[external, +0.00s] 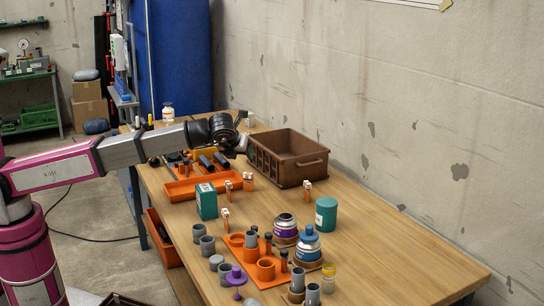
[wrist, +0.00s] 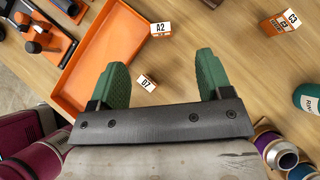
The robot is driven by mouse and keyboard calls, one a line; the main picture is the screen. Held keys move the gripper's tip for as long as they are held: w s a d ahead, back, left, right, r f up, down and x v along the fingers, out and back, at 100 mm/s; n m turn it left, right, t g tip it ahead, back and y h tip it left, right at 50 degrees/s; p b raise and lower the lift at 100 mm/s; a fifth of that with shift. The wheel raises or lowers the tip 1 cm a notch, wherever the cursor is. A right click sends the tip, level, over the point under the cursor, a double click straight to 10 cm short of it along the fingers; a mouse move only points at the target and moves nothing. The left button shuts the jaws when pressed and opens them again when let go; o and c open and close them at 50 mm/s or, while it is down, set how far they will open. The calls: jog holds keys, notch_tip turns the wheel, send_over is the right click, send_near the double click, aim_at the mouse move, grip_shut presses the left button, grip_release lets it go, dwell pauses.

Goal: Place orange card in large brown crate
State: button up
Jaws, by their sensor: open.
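Several small orange cards or blocks with white labels stand on the table; I cannot tell which one is the orange card. In the external view one (external: 248,182) stands beside the orange tray, and another (external: 307,189) stands in front of the large brown crate (external: 311,173). In the wrist view I see labels A2 (wrist: 160,29), D7 (wrist: 147,82) and an orange block marked C3 (wrist: 279,24). My gripper (wrist: 162,72) is open and empty, its green fingers above the table with D7 showing between them. In the external view my gripper (external: 240,149) is left of the crate. The crate is outside the wrist view.
An orange tray (external: 205,188) with dark tools lies left of the crate. The table's right front is clear; a wall runs behind.

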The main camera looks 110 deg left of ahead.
send_near(246, 175)
jog(key=f, duration=0.1)
jog(key=x, duration=1)
jog(key=shift+a, duration=0.25)
jog(key=c, duration=1.1)
jog(key=shift+o, duration=0.2)
jog(key=shift+r, duration=0.2)
